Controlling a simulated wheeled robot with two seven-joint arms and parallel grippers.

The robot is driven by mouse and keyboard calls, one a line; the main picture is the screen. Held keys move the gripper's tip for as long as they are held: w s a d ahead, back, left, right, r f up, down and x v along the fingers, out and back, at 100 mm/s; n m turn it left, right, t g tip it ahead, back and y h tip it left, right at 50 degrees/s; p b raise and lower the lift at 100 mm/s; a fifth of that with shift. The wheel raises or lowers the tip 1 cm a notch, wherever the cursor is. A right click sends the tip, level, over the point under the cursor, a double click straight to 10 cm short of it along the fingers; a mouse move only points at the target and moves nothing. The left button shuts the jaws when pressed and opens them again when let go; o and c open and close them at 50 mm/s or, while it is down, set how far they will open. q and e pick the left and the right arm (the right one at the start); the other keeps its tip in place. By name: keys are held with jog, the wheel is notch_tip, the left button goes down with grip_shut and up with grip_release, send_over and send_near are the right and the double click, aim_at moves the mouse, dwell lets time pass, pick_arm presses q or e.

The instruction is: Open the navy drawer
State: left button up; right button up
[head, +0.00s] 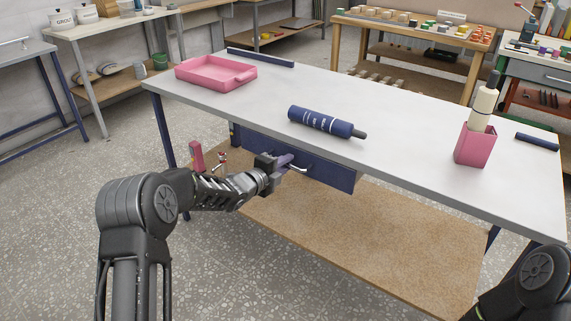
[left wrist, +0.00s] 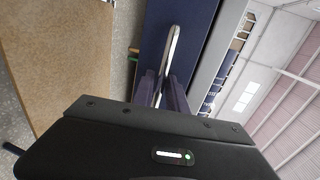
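The navy drawer (head: 330,175) hangs under the grey-white worktop (head: 400,131), and its front looks roughly in line with the table edge. A curved metal handle (head: 299,168) is on its front. The handle also shows in the left wrist view (left wrist: 171,48), running down between the fingers. My left gripper (head: 287,160) is at the handle, with its fingers close on both sides of the bar; it looks shut on it. The fingers hide part of the handle and drawer front. Only a piece of my right arm shows at the lower right; its gripper is out of view.
On the worktop are a pink tray (head: 214,70), a navy cylinder (head: 318,121), a pink holder (head: 474,147) with a cream bottle (head: 483,106), and navy strips. A brown lower shelf (head: 350,230) lies below the drawer. The speckled floor in front is clear.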

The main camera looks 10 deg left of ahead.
pick_arm(q)
grip_shut()
dwell(1.0)
